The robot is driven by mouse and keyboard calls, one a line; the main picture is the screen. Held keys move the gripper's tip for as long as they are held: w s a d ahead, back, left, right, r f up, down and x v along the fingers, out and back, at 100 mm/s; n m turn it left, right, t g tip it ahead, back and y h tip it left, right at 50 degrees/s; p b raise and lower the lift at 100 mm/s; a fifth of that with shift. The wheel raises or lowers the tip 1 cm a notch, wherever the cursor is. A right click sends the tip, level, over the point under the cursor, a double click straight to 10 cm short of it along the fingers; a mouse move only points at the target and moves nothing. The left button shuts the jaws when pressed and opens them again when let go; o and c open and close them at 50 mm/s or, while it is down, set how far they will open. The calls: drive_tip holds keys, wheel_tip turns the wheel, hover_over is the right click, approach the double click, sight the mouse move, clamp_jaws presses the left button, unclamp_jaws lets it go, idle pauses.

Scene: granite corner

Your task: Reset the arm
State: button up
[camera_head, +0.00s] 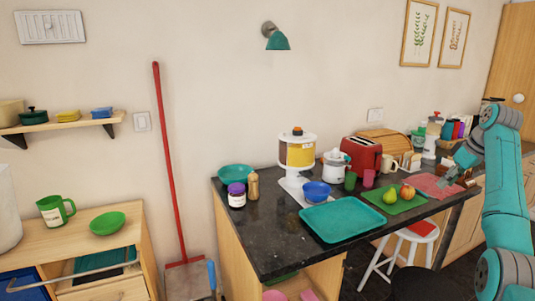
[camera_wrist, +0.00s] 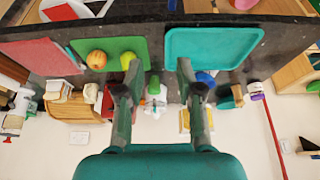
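My teal arm rises at the right of the head view, with my gripper (camera_head: 453,179) above the right part of the dark counter (camera_head: 265,232). In the wrist view my gripper (camera_wrist: 157,66) has its two dark fingers spread well apart, with nothing between them. The wrist view is upside down, with the counter at the top and the wall below. My gripper appears to touch nothing.
The counter holds a teal tray (camera_head: 342,219), a green tray (camera_head: 400,205) with fruit, a blue bowl (camera_head: 316,191), a dispenser (camera_head: 296,152) and a red toaster (camera_head: 362,155). A white stool (camera_head: 411,236) stands in front. A red-handled dustpan (camera_head: 170,165) leans left of the counter.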

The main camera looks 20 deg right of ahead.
drive_tip(key=w+a+f+t, duration=0.15)
drive_tip(key=a+f, duration=0.35)
drive_tip(key=f, duration=0.5)
drive_tip(key=w+a+f+m+h, duration=0.1)
drive_tip(key=w+a+f, duration=0.25)
drive_tip(key=f, duration=0.65)
drive_tip(key=w+a+f, duration=0.1)
drive_tip(key=a+f, duration=0.5)
drive_tip(key=f, duration=0.5)
drive_tip(key=s+a+f+m+t+h, duration=0.1)
drive_tip(key=s+a+f, duration=0.3)
drive_tip(key=a+f, duration=0.5)
drive_tip(key=s+a+f+t, duration=0.1)
drive_tip(key=s+a+f, duration=0.4)
drive_tip(key=a+f, duration=0.45)
drive_tip(key=s+a+t, duration=0.2)
drive_tip(key=s+a, duration=0.7)
drive_tip(key=s, duration=0.3)
drive_tip(key=s+a+t, duration=0.1)
drive_tip(key=s+a, duration=0.7)
drive_tip(key=s, duration=0.3)
drive_tip(key=s+a+r+t, duration=0.2)
drive_tip(key=s+a+r, duration=0.1)
drive_tip(key=s+r, duration=0.7)
drive_tip(key=s+a+r+n+t+y, duration=0.1)
drive_tip(key=s+a+r, duration=0.3)
drive_tip(key=s+r, duration=0.6)
drive_tip(key=shift+s+a+r+t+y, duration=0.15)
drive_tip(key=shift+s+a+t+y, duration=0.1)
drive_tip(key=shift+t+y, duration=0.1)
